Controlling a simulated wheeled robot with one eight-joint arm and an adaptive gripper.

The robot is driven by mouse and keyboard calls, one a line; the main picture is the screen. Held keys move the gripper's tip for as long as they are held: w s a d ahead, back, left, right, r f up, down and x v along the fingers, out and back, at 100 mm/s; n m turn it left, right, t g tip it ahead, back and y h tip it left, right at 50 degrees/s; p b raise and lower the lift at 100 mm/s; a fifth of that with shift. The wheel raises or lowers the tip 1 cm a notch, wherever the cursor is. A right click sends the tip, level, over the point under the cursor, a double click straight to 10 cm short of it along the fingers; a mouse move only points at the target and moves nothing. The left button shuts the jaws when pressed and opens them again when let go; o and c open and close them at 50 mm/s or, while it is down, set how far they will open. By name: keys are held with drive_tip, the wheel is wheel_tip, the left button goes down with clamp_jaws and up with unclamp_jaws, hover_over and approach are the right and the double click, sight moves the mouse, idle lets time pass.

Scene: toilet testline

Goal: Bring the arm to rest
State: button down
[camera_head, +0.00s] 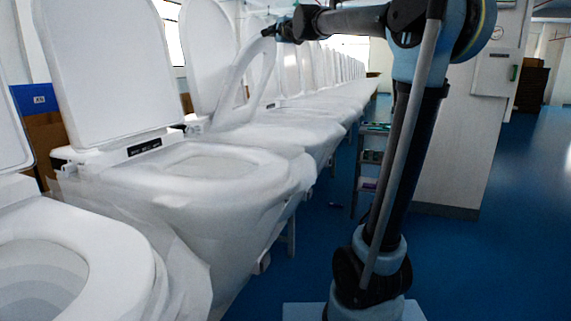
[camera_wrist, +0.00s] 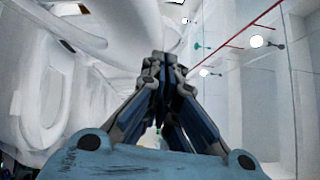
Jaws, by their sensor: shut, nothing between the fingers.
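My arm rises from its base at the right of the head view and reaches left over the toilets. My gripper (camera_head: 270,32) is at the upper middle, by the top of a raised toilet seat ring (camera_head: 233,92). Whether it touches the ring cannot be told. In the wrist view my gripper (camera_wrist: 165,62) has its fingers drawn together at the tips, with nothing held. A toilet with its lid up (camera_head: 105,70) and its seat down (camera_head: 205,168) stands nearer.
A long row of white toilets runs to the back. Another toilet bowl (camera_head: 45,270) is at the front left. A small shelf rack (camera_head: 371,160) and a white cabinet (camera_head: 460,155) stand behind my arm. The blue floor (camera_head: 530,240) is clear at the right.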

drive_tip(key=s+d+f+n+g+h, duration=0.1)
drive_tip(key=s+d+f+g+h, duration=0.15)
drive_tip(key=s+d+f, duration=0.55)
drive_tip(key=s+d+f+n+g+h, duration=0.1)
drive_tip(key=s+d+f+n+h, duration=0.3)
drive_tip(key=f, duration=0.7)
drive_tip(key=s+d+f+m+g+h, duration=0.15)
drive_tip(key=s+d+f, duration=0.25)
drive_tip(key=d+f, duration=0.5)
drive_tip(key=s+d+f+n+g, duration=0.1)
drive_tip(key=s+f+n+g, duration=0.4)
drive_tip(key=s+f, duration=1.1)
drive_tip(key=s+d+f+n+g, duration=0.1)
drive_tip(key=s+f+n+g, duration=0.4)
drive_tip(key=s+f, duration=1.2)
drive_tip(key=shift+d+f+n+y, duration=0.3)
drive_tip(key=shift+f+n, duration=0.35)
drive_tip(key=shift+f, duration=0.15)
drive_tip(key=shift+w+f, duration=0.2)
drive_tip(key=shift+w, duration=0.25)
